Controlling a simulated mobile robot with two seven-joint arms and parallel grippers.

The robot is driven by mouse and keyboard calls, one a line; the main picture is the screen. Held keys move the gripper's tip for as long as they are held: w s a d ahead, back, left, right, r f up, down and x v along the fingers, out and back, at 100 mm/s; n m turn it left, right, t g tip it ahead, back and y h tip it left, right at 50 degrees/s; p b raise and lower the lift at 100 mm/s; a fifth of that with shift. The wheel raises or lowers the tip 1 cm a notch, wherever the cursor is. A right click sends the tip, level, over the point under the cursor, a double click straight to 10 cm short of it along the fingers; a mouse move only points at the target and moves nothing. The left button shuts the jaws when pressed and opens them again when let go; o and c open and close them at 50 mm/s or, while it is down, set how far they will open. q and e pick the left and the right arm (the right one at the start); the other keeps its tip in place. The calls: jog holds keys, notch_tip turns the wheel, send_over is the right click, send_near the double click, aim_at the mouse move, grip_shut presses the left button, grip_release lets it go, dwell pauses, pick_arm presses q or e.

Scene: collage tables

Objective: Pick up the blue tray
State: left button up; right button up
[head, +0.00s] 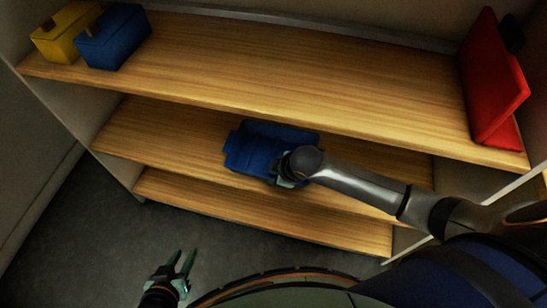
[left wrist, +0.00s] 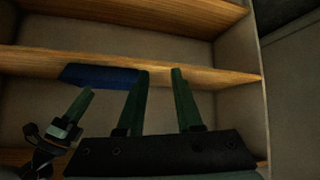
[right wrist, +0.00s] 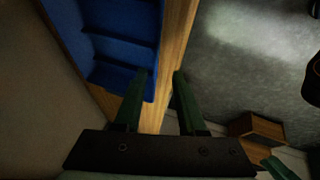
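The blue tray (head: 254,145) lies on the middle shelf of a wooden shelf unit. It also shows in the left wrist view (left wrist: 98,76) and, with its inner compartments, in the right wrist view (right wrist: 120,50). My right gripper (head: 286,178) is at the tray's near right side; my wrist partly hides that corner. Its fingers (right wrist: 159,75) are apart, with the tray's edge by the left fingertip; I cannot tell if they touch. My left gripper (head: 184,260) is open and empty, low in front of the shelves, away from the tray. Its fingers show in the left wrist view (left wrist: 160,72).
On the top shelf (head: 290,70) stand a yellow box (head: 58,38) and a blue box (head: 115,40) at the left, and a red object (head: 490,85) at the right. The bottom shelf (head: 270,215) looks empty. The top shelf overhangs the middle one.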

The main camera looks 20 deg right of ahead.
aim_at(267, 177)
jog(key=shift+w+b+x, duration=0.15)
jog(key=shift+b+x, duration=0.45)
jog(key=shift+x, duration=1.15)
jog(key=shift+w+b+x, duration=0.1)
jog(key=shift+b+x, duration=0.5)
jog(key=shift+x, duration=1.15)
jog(key=shift+r, duration=0.1)
jog(key=shift+f, duration=0.25)
grip_shut()
